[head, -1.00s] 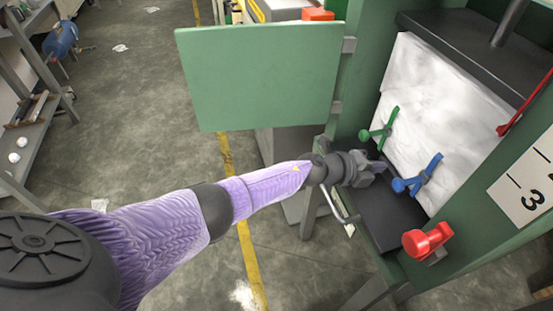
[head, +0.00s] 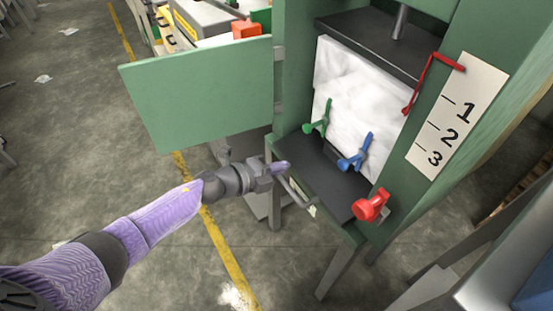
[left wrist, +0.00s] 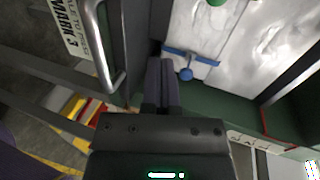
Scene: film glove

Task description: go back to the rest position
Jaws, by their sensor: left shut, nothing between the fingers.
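My left arm, in a purple sleeve, reaches in from the left in the head view. My left gripper (head: 280,168) is shut and empty, in front of the green press near the metal handle bar. In the left wrist view its fingers (left wrist: 161,85) are together with nothing between them. My right gripper is not in view.
The green press has an open door (head: 200,95) at left and a white bale (head: 350,95) inside. A green strap toggle (head: 318,123), a blue one (head: 356,153) and a red knob (head: 371,205) are close by. A metal handle (left wrist: 98,45) lies beside the gripper.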

